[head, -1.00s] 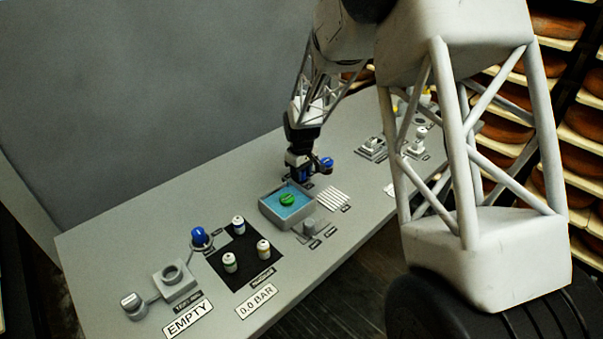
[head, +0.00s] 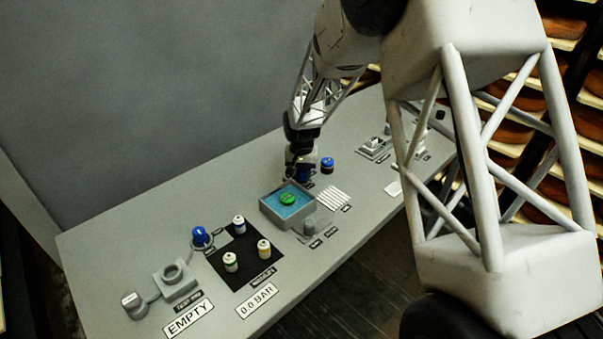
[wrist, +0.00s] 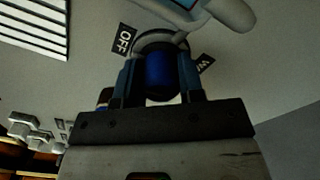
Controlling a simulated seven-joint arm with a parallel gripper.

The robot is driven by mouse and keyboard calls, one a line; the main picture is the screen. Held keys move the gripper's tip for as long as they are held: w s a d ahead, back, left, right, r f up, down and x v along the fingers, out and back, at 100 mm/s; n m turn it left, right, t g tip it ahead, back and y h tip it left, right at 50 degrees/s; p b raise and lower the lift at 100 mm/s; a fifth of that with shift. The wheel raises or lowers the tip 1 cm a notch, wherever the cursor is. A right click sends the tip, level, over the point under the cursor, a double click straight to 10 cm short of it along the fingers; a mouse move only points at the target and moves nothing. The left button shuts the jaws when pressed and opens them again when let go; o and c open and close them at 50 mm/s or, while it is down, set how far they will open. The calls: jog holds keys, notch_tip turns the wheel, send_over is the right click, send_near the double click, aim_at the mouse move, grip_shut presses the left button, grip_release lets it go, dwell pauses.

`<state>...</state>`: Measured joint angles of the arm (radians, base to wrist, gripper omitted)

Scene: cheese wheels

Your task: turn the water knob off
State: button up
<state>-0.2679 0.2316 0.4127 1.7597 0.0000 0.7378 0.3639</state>
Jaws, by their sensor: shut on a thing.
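The blue water knob (wrist: 158,74) stands between my two fingers in the wrist view, on a round grey base. My gripper (wrist: 159,80) is shut on it, one finger at each side. A black "OFF" label (wrist: 124,39) lies left of the base. Another label, partly hidden and starting with "W" (wrist: 205,63), lies at the right. In the head view my gripper (head: 302,172) is low over the table behind the basin, and only a bit of the blue knob (head: 303,176) shows there. The knob's pointing direction cannot be told.
A square basin (head: 266,212) with blue water and a green disc (head: 288,199) stands in front of my gripper. A blue-topped jar (head: 327,163) stands close to its right. A slotted white grille (head: 334,198) lies right of the basin. A black mat (head: 254,278) holds several small jars.

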aim_at(301, 170)
jog(key=shift+m, duration=0.5)
jog(key=o, duration=0.9)
jog(key=shift+r, duration=0.15)
jog(key=shift+r, duration=3.75)
jog(key=shift+r, duration=0.1)
